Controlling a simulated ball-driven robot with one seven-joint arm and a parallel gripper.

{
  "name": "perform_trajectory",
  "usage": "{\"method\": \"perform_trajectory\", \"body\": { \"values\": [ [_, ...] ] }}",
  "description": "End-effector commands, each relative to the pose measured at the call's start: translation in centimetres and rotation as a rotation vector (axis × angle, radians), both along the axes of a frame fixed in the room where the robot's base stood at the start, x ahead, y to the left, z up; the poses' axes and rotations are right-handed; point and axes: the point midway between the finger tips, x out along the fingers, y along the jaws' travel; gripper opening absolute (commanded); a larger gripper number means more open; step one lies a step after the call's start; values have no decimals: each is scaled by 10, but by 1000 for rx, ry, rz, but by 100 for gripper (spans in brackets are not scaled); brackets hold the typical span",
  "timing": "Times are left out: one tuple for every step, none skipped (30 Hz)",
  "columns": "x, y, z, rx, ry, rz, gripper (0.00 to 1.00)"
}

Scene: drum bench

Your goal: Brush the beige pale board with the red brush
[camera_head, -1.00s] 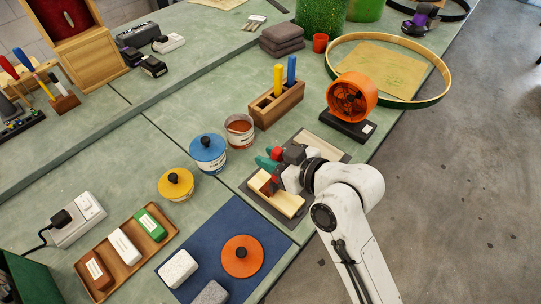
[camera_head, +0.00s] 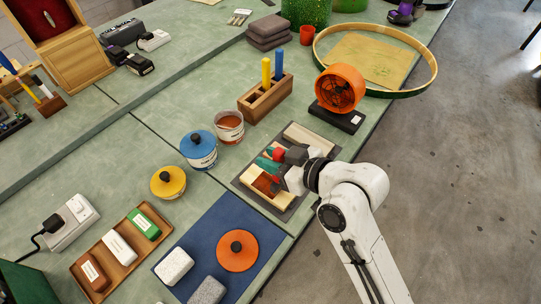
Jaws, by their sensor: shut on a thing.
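My gripper (camera_head: 280,167) is over the boards on a dark grey mat (camera_head: 240,181), shut on the red brush (camera_head: 278,154). Only part of the brush shows; its bristles are hidden, so I cannot tell whether they touch. A pale beige board (camera_head: 288,204) lies below the gripper at the near side, with a reddish-brown patch (camera_head: 265,184) on its left part. Another pale strip (camera_head: 308,136) shows at the mat's far side. A teal-green piece (camera_head: 266,164) shows left of the jaws, partly hidden.
An open jar of orange-brown paint (camera_head: 229,126), a blue-lidded jar (camera_head: 199,150) and a yellow-lidded jar (camera_head: 168,182) stand left. A wooden holder (camera_head: 265,102) and orange fan (camera_head: 340,90) stand behind. A blue mat (camera_head: 218,212) with several items lies near.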

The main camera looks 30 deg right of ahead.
Motion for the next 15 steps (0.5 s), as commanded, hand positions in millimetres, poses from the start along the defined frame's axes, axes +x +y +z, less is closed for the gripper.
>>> {"method": "perform_trajectory", "body": {
  "values": [
    [0, 0, 0, 0, 1, 0, 14],
    [0, 0, 0, 0, 1, 0, 14],
    [0, 0, 0, 0, 1, 0, 14],
    [0, 0, 0, 0, 1, 0, 14],
    [-1, 0, 0, 0, 1, 0, 14],
    [-1, 0, 0, 0, 1, 0, 14],
    [-2, 0, -1, 0, 1, 0, 14],
    [-3, -1, -1, 1, 1, 0, 14],
    [-4, -1, -1, 0, 2, 0, 14],
    [-5, -1, -1, 0, 2, 0, 14],
    [-6, -2, -1, 1, 2, 1, 14],
    [-7, -2, -1, 0, 3, 1, 14],
    [-8, -2, -1, 0, 3, 1, 14],
    [-9, -3, -1, 1, 2, 1, 14],
    [-11, -3, -1, 1, 2, 1, 14]
  ]
}}
